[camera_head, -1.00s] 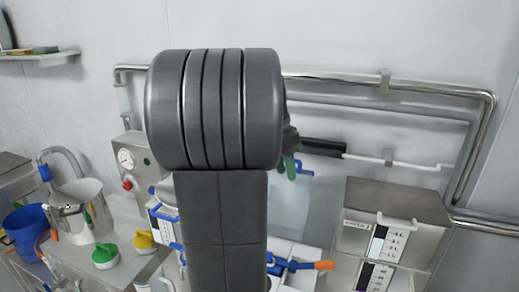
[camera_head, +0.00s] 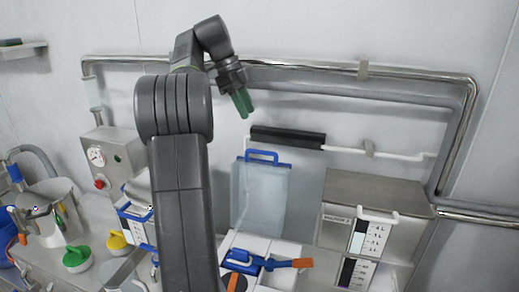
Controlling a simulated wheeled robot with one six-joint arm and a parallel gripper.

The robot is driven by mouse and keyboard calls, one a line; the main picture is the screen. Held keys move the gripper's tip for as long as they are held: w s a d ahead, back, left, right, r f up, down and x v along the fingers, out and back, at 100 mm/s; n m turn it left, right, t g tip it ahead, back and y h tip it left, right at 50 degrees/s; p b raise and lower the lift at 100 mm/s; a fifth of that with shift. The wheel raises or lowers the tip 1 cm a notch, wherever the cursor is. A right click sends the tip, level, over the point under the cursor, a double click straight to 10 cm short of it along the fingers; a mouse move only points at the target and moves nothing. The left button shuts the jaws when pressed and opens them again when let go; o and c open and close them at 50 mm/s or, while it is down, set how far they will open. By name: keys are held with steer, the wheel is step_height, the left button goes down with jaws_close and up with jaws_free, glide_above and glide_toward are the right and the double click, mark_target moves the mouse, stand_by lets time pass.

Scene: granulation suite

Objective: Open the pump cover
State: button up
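A clear, bluish panel (camera_head: 262,195) with a blue handle (camera_head: 262,156) on its top edge appears to be the pump cover. It stands upright at the back of a white unit (camera_head: 262,247). Blue pump-like parts (camera_head: 240,260) with an orange-ended handle (camera_head: 301,263) sit on that unit, in front of the panel. My gripper (camera_head: 242,103), with green fingers, is raised above and slightly left of the blue handle, apart from it. The fingers appear close together, but their gap is unclear. My arm hides the area left of the panel.
A black-gripped bar (camera_head: 287,137) is on the wall above the panel. A grey metal box (camera_head: 375,205) stands at right. A blue-framed box (camera_head: 137,213), a gauge panel (camera_head: 107,160), green (camera_head: 77,258) and yellow (camera_head: 117,240) knobs and a metal pot (camera_head: 48,212) are at left.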

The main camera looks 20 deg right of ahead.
steer(key=b+x, duration=0.1)
steer(key=x, duration=1.1)
steer(key=shift+f, duration=0.1)
jaws_close()
